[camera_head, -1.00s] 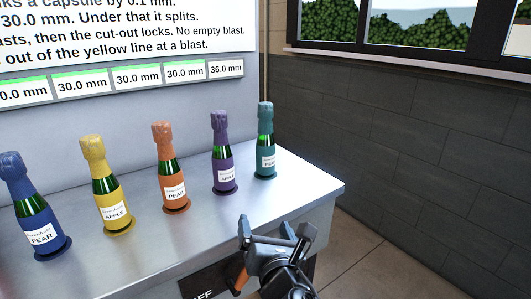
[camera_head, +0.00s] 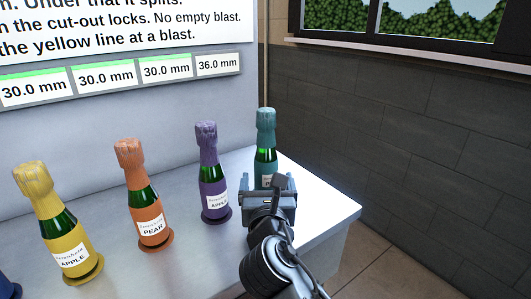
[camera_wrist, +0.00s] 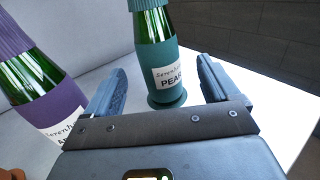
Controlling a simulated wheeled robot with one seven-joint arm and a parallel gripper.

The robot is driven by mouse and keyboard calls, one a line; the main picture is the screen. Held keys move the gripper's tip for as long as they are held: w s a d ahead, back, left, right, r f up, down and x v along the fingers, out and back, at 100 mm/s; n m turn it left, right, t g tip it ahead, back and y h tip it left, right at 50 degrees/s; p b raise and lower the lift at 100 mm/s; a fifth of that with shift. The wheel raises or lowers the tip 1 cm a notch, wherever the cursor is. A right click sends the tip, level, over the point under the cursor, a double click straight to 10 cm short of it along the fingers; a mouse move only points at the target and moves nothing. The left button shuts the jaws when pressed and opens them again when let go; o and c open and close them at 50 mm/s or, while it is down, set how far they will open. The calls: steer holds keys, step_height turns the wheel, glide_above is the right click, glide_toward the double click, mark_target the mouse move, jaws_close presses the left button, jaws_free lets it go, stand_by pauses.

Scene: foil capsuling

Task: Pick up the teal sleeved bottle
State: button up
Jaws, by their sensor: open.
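The teal sleeved bottle (camera_head: 265,145) stands upright at the right end of the metal counter, with a teal foil top and a white label. In the head view my gripper (camera_head: 270,190) hides its lower part. In the wrist view the teal sleeved bottle (camera_wrist: 157,55) stands on a teal disc, ahead of and between the two fingers. My gripper (camera_wrist: 160,88) is open and empty, its fingers spread wide. The fingertips appear short of the bottle, with no contact visible.
A purple bottle (camera_head: 212,175) stands close on the left; it also shows in the wrist view (camera_wrist: 40,85). Orange (camera_head: 148,195) and yellow (camera_head: 60,225) bottles stand farther left. A panel wall (camera_head: 150,110) rises behind. The counter (camera_head: 325,205) is bare to the right, up to its edge.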

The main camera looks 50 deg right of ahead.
mark_target(266, 162)
steer(key=shift+x, duration=1.25)
steer(key=x, duration=0.6)
steer(key=shift+a+p, duration=0.1)
steer(key=shift+p, duration=0.3)
steer(key=c, duration=1.3)
steer(key=shift+c, duration=0.5)
steer(key=shift+r, duration=0.1)
